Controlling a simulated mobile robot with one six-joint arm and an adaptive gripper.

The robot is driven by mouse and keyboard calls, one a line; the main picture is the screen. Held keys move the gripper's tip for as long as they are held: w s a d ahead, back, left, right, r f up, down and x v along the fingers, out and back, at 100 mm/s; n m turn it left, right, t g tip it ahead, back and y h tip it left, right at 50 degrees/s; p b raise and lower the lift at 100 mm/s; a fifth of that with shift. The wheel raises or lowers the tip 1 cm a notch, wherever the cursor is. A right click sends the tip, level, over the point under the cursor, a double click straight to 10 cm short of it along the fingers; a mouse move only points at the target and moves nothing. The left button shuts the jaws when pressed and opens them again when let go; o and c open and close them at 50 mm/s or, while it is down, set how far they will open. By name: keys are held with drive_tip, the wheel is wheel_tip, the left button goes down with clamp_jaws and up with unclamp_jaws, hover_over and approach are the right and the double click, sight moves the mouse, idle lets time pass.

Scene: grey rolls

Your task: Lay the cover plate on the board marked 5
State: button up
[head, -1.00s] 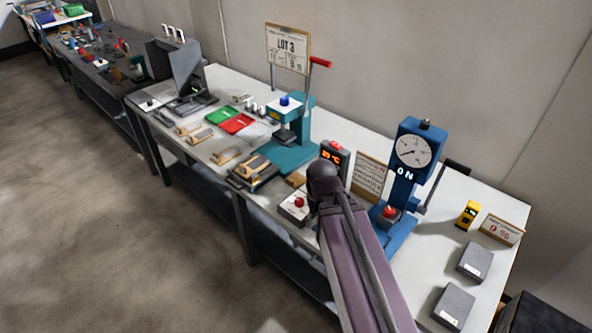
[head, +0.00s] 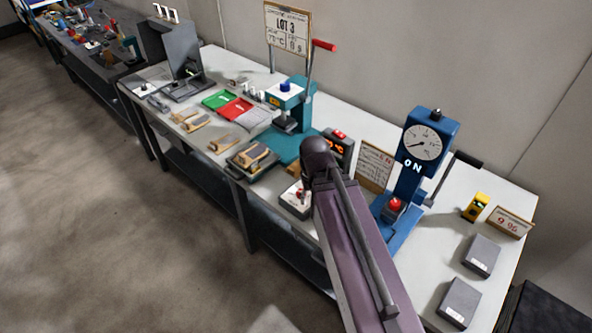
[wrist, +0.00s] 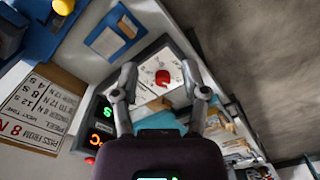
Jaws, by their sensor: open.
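Several tan boards with dark and light parts (head: 195,123) lie on the bench in the head view, one more (head: 222,143) nearer. Another board (head: 254,156) sits on a dark tray (head: 238,171). No mark 5 can be read, and I cannot tell which piece is the cover plate. My gripper (wrist: 158,66) is open and empty in the wrist view, its fingers apart over a white box with a red button (wrist: 150,89). Tan boards show blurred beyond the right finger in the wrist view (wrist: 233,151). In the head view my arm hides the gripper.
A teal press (head: 291,97) stands behind the boards, and a blue dial press (head: 424,151) to the right. A red-lit display (head: 336,146) stands near my arm. Green (head: 217,100) and red (head: 236,109) mats lie left of the teal press. Two grey blocks (head: 481,256) lie at right.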

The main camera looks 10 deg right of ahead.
sight(291, 169)
drive_tip(key=w+f+n+b, duration=0.2)
drive_tip(key=w+n, duration=0.1)
drive_tip(key=w, duration=1.1)
drive_tip(key=w+f+n+b, duration=0.2)
drive_tip(key=w+n, duration=0.2)
drive_tip(key=w, duration=1.1)
drive_tip(key=shift+a, duration=0.45)
drive_tip(key=shift+f, duration=0.1)
wheel_tip(291, 169, down, 8)
drive_tip(key=b, duration=0.8)
drive_tip(key=shift+f, duration=0.15)
drive_tip(key=shift+f+b, duration=0.1)
drive_tip(key=shift+b, duration=0.2)
drive_tip(key=shift+d+f+b, duration=0.15)
drive_tip(key=shift+f+b, duration=2.35)
drive_tip(key=shift+b, duration=0.05)
clamp_jaws()
